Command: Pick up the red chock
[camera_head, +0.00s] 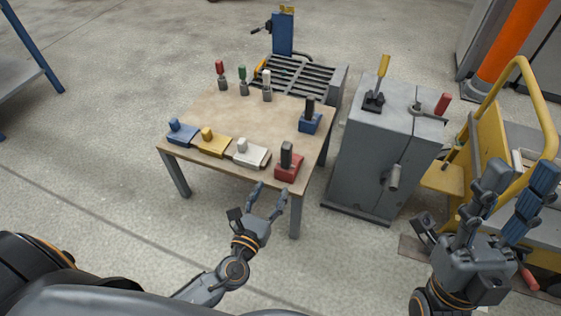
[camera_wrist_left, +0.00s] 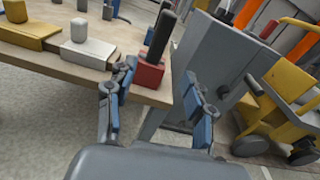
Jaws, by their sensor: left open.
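The red chock (camera_head: 288,169) is a red block with an upright black handle. It sits at the near right corner of the table (camera_head: 235,112). In the left wrist view the red chock (camera_wrist_left: 149,72) stands on the table edge, beyond and between my fingers. My left gripper (camera_head: 268,194) is open and empty, just short of the table's near edge and apart from the red chock. It also shows in the left wrist view (camera_wrist_left: 158,100). My right gripper (camera_head: 515,195) is at the far right with its two fingers raised; the gap between them appears empty.
White (camera_head: 251,153), yellow (camera_head: 214,144) and blue (camera_head: 182,132) chocks line the near edge. Another blue chock (camera_head: 311,119) stands behind the red one. Several screwdriver-like tools stand at the back. A grey cabinet (camera_head: 375,155) is right of the table; a yellow cart (camera_head: 462,150) is beyond.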

